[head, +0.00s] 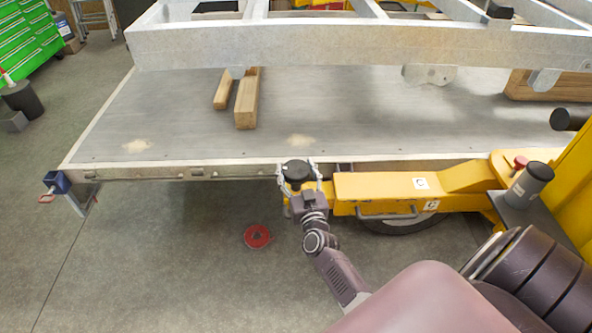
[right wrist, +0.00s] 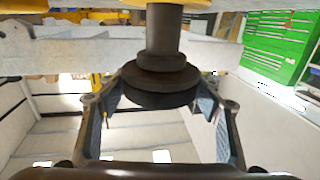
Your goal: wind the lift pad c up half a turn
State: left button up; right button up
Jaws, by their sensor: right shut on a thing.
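The lift pad c (head: 296,167) is a dark round pad at the left end of a yellow lift arm (head: 380,187) marked with a C label, by the edge of the grey deck. My right gripper (head: 299,174) has one finger on each side of the pad and is shut on it. In the right wrist view the dark round pad (right wrist: 160,84) sits between the two fingers, with a narrower stem above it. Finger contact is partly hidden there. My left gripper is not in view.
The grey deck (head: 330,110) carries wooden blocks (head: 246,103) under a pale metal frame (head: 300,45). A red disc (head: 257,237) lies on the floor. The floor at lower left is clear.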

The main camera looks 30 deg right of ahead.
jog(key=shift+y, duration=0.3)
jog(key=o, duration=1.2)
jog(key=v, duration=1.2)
jog(key=shift+f, duration=0.1)
